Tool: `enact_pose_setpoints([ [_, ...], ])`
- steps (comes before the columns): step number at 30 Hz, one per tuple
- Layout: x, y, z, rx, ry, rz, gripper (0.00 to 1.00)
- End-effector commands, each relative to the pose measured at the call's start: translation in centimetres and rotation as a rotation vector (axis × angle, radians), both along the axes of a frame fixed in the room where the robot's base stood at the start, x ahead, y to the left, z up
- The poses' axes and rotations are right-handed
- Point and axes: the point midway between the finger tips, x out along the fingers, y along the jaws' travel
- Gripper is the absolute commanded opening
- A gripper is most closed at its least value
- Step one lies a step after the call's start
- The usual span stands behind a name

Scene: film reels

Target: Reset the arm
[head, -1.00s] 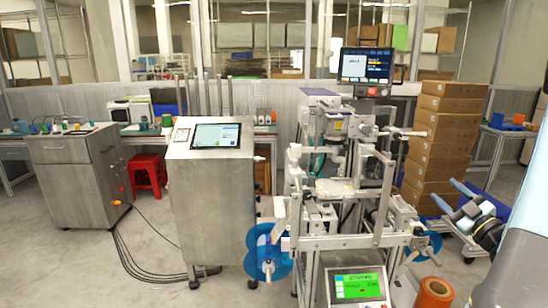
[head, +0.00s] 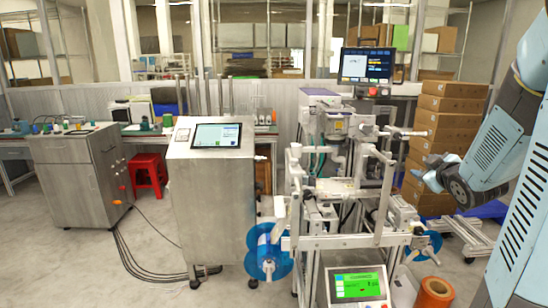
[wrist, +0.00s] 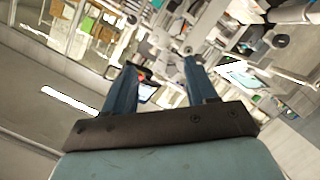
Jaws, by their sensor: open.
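My gripper shows in the wrist view (wrist: 160,66) with its two dark blue fingers apart and nothing between them. In the head view my light blue arm comes in from the right edge, bent, with its dark wrist joint in front of the stacked cartons. The gripper end (head: 424,179) points left there, in the air to the right of the metal labelling machine (head: 340,190). The fingers are small in this view and partly merge with the background.
A blue reel (head: 268,252) sits low on the machine's left and another blue reel (head: 432,243) on its right. An orange roll (head: 434,292) stands on the floor at front right. Stacked cartons (head: 452,105) stand behind my arm. A steel cabinet (head: 210,205) stands left of the machine.

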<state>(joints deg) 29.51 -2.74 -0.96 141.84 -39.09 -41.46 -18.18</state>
Motion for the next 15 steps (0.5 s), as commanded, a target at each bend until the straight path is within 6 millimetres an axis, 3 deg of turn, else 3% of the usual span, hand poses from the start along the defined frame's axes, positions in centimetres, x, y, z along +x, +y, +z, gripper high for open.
enact_pose_setpoints([
  [8, -3.9, 3.9, 2.8, 0.134, 0.165, -0.186, 0.57],
  [15, -9.6, 8.3, 3.6, 0.307, 0.329, -0.31, 0.57],
])
